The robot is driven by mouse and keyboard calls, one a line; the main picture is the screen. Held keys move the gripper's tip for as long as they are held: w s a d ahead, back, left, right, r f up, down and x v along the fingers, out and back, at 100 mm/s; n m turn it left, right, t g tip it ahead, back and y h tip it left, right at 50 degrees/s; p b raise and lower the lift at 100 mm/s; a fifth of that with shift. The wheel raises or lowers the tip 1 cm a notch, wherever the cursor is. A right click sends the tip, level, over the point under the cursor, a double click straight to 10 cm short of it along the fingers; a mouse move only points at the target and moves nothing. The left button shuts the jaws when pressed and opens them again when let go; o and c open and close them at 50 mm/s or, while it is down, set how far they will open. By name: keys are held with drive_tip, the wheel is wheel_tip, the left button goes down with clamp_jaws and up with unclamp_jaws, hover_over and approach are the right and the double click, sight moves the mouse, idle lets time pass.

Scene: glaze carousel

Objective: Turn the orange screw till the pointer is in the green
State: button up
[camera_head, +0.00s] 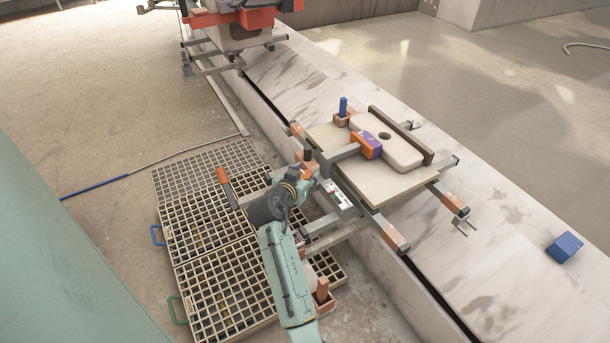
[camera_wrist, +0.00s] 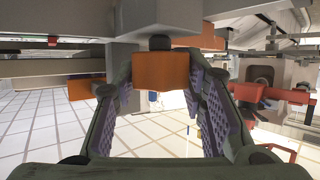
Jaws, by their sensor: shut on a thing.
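An orange block-shaped screw head (camera_wrist: 162,72) sits between my gripper's two purple-padded fingers in the wrist view, below a dark round shaft and a grey bar. My gripper (camera_wrist: 161,95) is shut on it. In the head view, my gripper (camera_head: 306,178) is at the near left side of the clamping frame, and the screw head is hard to make out behind my arm. A small scale plate (camera_head: 338,197) with white, green and red marks lies just right of my gripper. The pointer is too small to read against it.
The carousel frame bears a pale board and a white slab (camera_head: 402,155) with a hole. A purple and orange block (camera_head: 366,145) and a blue pin (camera_head: 343,106) stand there. An orange-tipped lever (camera_head: 224,178) sticks out left. Floor grates (camera_head: 200,215) lie below; a blue block (camera_head: 565,247) lies right.

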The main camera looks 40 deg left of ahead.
drive_tip(key=o, duration=1.2)
drive_tip(key=v, duration=1.2)
